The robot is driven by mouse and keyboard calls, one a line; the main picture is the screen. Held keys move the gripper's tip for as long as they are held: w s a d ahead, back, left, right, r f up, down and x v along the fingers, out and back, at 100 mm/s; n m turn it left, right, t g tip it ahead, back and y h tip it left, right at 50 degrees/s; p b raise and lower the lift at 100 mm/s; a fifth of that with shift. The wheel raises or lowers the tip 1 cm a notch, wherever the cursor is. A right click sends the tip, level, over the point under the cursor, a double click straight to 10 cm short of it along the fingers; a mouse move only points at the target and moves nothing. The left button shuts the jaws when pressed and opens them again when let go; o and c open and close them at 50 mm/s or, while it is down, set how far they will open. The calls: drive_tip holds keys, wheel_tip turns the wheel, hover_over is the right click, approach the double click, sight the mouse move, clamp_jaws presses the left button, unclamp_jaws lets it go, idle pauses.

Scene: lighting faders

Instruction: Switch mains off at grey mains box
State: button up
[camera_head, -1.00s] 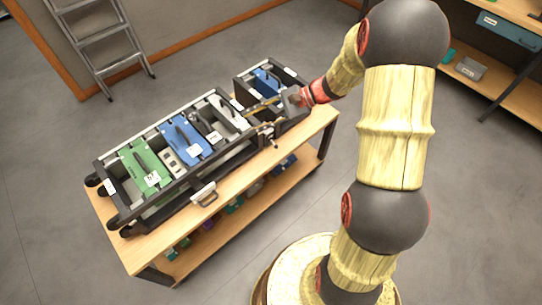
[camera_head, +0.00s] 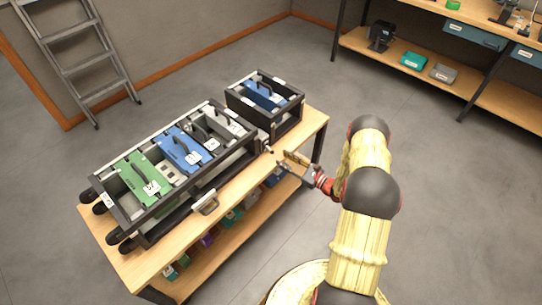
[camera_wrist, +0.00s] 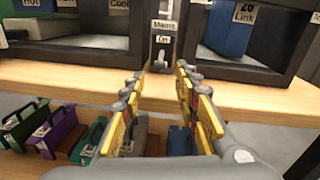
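The grey mains box (camera_wrist: 162,50) shows in the wrist view at top centre, between two black frames. It carries a "Mains" label and, under it, an "On" label (camera_wrist: 163,39). A light grey lever-like part (camera_wrist: 163,8) shows above the labels, cut by the picture's top edge. In the head view, the mains box (camera_head: 266,144) is small at the bench's front, between the long rack and the short rack. My gripper (camera_wrist: 160,74) is open and empty, its yellow fingers apart, pointing at the box from in front. In the head view, my gripper (camera_head: 281,161) is just off the bench's front edge.
The long black rack (camera_head: 138,222) holds green, blue and grey modules. The short black rack (camera_head: 290,118) holds a blue module. Both stand on the wooden bench (camera_head: 160,262), with several coloured modules on its lower shelf. A ladder (camera_head: 83,60) leans at the back left.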

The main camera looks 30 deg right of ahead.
sight(272, 152)
drive_tip(key=b+x, duration=0.2)
drive_tip(key=x, duration=0.5)
drive_tip(key=shift+w, duration=0.15)
drive_tip(key=shift+c, duration=0.4)
clamp_jaws()
